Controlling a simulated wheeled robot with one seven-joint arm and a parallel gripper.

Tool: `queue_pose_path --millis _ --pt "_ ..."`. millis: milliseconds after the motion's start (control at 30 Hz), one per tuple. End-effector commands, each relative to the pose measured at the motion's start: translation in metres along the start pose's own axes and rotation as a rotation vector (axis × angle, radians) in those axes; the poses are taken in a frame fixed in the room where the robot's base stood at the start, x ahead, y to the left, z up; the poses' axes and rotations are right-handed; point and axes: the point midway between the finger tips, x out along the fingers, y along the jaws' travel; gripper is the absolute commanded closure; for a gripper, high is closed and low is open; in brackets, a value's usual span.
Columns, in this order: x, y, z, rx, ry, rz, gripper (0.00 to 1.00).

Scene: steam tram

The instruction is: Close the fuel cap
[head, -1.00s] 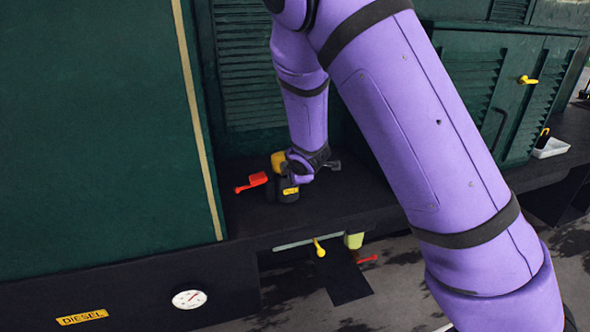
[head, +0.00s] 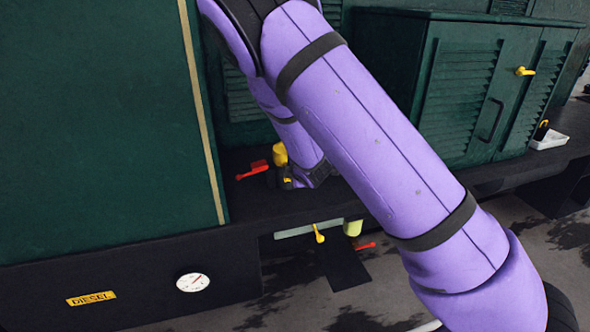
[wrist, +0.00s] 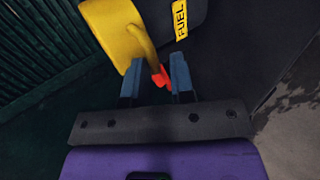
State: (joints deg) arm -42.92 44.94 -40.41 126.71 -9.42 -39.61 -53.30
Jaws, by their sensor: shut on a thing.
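The yellow fuel cap (head: 280,154) stands tilted up, open, at the top of the dark filler neck (wrist: 234,35) on the black deck. In the wrist view the cap (wrist: 108,30) is at the upper left, beside the neck's yellow FUEL label (wrist: 180,20). A curved yellow strip of the cap runs down towards my gripper (wrist: 155,78). A red piece (wrist: 160,76) shows at its end, between the blue fingertips. My gripper is shut on this part of the cap. In the head view my arm mostly hides the gripper and the neck.
A green louvred wall stands behind, and a green cabinet (head: 480,85) to the right. Below the deck are a yellow lever (head: 318,233), a gauge (head: 193,282) and a DIESEL plate (head: 91,298).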

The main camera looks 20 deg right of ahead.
Motion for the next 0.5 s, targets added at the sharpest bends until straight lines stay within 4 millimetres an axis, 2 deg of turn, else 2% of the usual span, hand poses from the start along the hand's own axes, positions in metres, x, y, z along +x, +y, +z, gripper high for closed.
queue_pose_path --millis 33,233,267,300,333,500 --pt "0.0015 -0.0167 0.0002 -0.012 -0.008 -0.038 1.0" --pt "0.0015 -0.0168 0.0 -0.013 -0.007 -0.039 1.0" --pt "0.0015 -0.0169 0.0001 -0.013 -0.007 -0.039 0.7" --pt "0.0015 -0.0168 0.0 -0.013 -0.007 -0.039 0.64" --pt "0.0016 -0.0165 0.0 -0.013 -0.007 -0.038 0.62" --pt "0.0019 -0.0155 -0.0003 -0.013 -0.007 -0.036 0.64"
